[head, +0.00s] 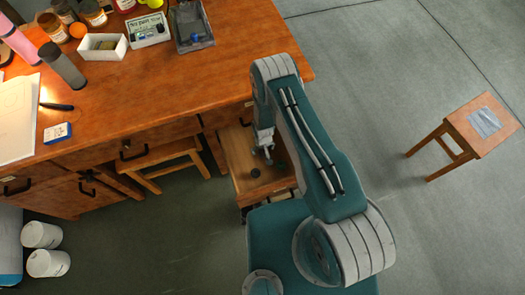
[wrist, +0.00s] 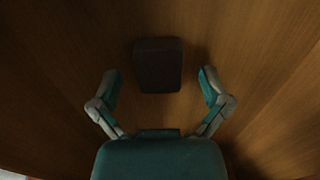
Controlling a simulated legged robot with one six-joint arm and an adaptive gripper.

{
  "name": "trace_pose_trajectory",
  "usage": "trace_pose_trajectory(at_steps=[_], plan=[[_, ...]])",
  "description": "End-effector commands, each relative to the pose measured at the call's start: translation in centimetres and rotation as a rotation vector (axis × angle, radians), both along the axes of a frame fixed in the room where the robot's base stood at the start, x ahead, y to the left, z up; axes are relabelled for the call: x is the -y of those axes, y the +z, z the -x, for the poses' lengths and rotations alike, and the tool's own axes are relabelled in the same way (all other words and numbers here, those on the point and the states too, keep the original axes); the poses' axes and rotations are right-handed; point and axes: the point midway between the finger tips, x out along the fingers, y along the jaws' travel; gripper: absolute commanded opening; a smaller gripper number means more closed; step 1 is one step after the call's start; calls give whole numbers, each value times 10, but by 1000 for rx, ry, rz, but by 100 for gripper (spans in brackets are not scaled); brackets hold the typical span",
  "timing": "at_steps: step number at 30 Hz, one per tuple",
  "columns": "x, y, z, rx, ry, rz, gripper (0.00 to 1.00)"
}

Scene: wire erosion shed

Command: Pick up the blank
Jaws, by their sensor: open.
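The blank (wrist: 158,65) is a dark block with slightly rounded corners, seen in the wrist view on a brown wood surface. My gripper (wrist: 160,80) is open, with one finger on each side of the blank and a gap on both sides. The blank lies mostly forward of the fingertips in that view, and neither finger touches it. In the head view my gripper (head: 265,152) hangs over an open wooden drawer (head: 236,160). A small dark thing (head: 255,172) in the drawer appears to be the blank.
The drawer's walls surround my gripper. The desk (head: 150,85) stands beside it, with jars, a white box (head: 101,46), a grey tray (head: 193,27) and a dark bottle (head: 63,66) on top. A wooden stool (head: 482,124) stands right. Two white tubs (head: 45,250) stand left.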

Motion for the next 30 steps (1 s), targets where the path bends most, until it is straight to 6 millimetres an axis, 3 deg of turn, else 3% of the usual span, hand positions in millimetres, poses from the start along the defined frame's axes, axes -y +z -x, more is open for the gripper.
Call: trace_pose_trajectory(at_steps=[8,15,30], plan=[[0,-4,0,0,1,1,97],[0,-4,0,0,1,1,0],[-1,6,-1,2,0,0,0]])
